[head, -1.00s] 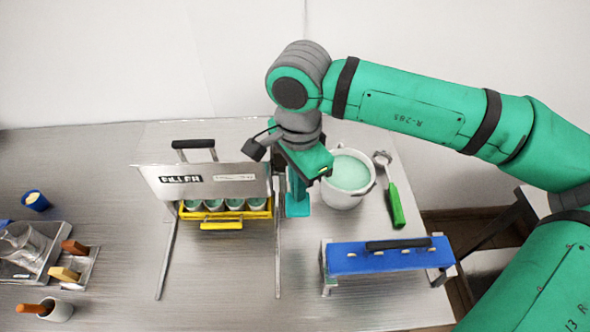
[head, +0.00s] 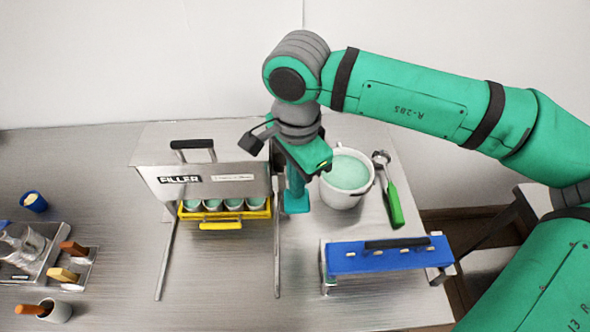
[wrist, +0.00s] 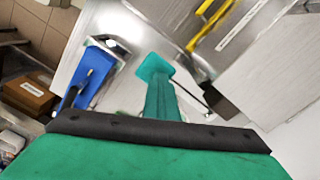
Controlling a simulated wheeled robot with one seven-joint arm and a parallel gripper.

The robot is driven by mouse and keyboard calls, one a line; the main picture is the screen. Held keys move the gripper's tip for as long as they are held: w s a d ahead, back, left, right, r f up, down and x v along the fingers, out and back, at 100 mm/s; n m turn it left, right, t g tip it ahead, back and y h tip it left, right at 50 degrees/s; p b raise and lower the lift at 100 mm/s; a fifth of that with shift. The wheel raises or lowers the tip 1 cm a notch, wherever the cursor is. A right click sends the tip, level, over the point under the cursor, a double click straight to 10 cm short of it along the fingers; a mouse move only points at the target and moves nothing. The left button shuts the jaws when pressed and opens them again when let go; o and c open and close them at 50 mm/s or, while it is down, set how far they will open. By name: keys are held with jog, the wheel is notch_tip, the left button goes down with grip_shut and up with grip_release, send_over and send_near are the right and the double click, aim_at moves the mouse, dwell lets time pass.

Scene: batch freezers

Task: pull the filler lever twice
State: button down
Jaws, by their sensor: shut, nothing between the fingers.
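The filler (head: 228,185) is a metal panel on legs at the centre left of the head view. Its lever (head: 193,146) has a black grip and stands up above the panel's top edge. A yellow tray (head: 256,212) with several mint-filled cups sits under the panel. My gripper (head: 296,203) is shut and empty, pointing down between the filler's right leg and the white bucket. It is to the right of the lever and apart from it. In the wrist view the gripper (wrist: 156,66) shows as a shut green finger shape.
A white bucket (head: 343,199) of mint mix stands just right of my gripper. A scoop with a green handle (head: 393,204) lies farther right. A blue rack (head: 380,260) stands front right. A blue cup (head: 34,202) and trays are at the left. The front middle of the table is clear.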

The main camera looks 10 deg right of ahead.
jog(key=shift+w+r, duration=0.1)
jog(key=shift+r, duration=2.2)
jog(key=shift+d+r, duration=0.1)
jog(key=shift+r, duration=0.15)
jog(key=shift+r, duration=0.5)
notch_tip(320, 180, up, 4)
